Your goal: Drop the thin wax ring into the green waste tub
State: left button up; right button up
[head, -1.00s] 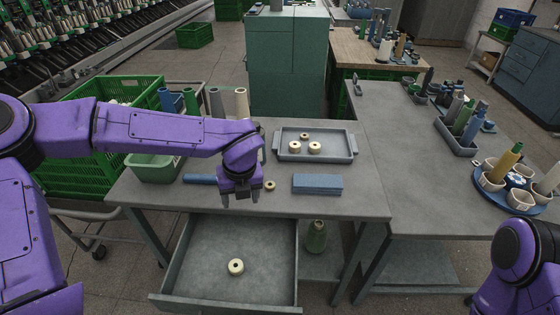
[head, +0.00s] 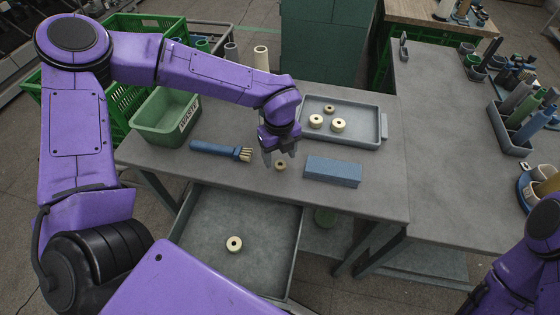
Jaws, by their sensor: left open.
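A small thin tan wax ring (head: 280,165) lies flat on the grey bench top. My left gripper (head: 279,157) is open, pointing down just above and behind the ring, with nothing between its fingers. I cannot tell whether a fingertip touches the ring. The green waste tub (head: 154,137), labelled WASTE, stands at the bench's left end, and its visible inside looks empty. My right arm shows at the lower right, but its gripper is out of view.
A blue-handled brush (head: 216,149) lies between tub and ring. A blue block (head: 333,170) lies right of the ring. A grey tray (head: 368,139) holds three cream rings. The open drawer (head: 205,267) holds another ring (head: 234,244).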

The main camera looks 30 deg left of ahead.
aim_at(170, 126)
jog(key=u, duration=1.75)
